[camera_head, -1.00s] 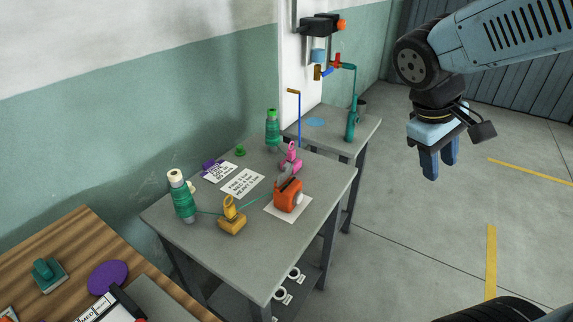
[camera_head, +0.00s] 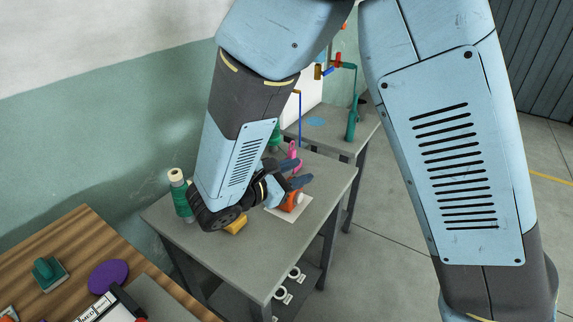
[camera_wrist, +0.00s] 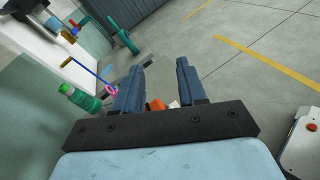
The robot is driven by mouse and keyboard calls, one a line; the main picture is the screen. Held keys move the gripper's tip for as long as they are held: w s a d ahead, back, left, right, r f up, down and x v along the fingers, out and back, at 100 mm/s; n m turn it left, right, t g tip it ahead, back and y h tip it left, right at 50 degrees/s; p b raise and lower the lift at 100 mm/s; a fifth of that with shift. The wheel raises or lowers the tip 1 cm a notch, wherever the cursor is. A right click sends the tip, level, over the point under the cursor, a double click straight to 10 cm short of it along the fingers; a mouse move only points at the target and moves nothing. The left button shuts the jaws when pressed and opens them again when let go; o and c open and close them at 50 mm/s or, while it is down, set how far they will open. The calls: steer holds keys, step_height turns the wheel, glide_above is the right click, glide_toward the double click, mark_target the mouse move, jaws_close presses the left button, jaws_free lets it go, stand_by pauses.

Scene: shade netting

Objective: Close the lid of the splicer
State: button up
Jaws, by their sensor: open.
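The orange device (camera_head: 291,204), which looks like the splicer, sits on a white sheet (camera_head: 303,212) on the grey table. My arm and gripper cover most of it in the head view, so its lid cannot be made out. My gripper (camera_head: 297,174) is open, with its fingers pointing right just above and over the orange device. In the wrist view, a small part of the orange device (camera_wrist: 155,104) shows low between the two blue fingers of my gripper (camera_wrist: 162,65). Nothing is seen held between the fingers.
A green thread cone (camera_head: 180,196) and a partly hidden yellow tool (camera_head: 236,226) stand left on the grey table (camera_head: 262,262). A pink item (camera_head: 292,150) stands behind the gripper. A second table (camera_head: 340,128) holds a teal stand. The front of the grey table is clear.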

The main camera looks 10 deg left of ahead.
steer(key=s+a+f+n+t+y, duration=0.3)
steer(key=s+a+f+n+t, duration=0.15)
steer(key=a, duration=0.45)
steer(key=x, duration=1.4)
steer(key=shift+c, duration=0.5)
jaws_close()
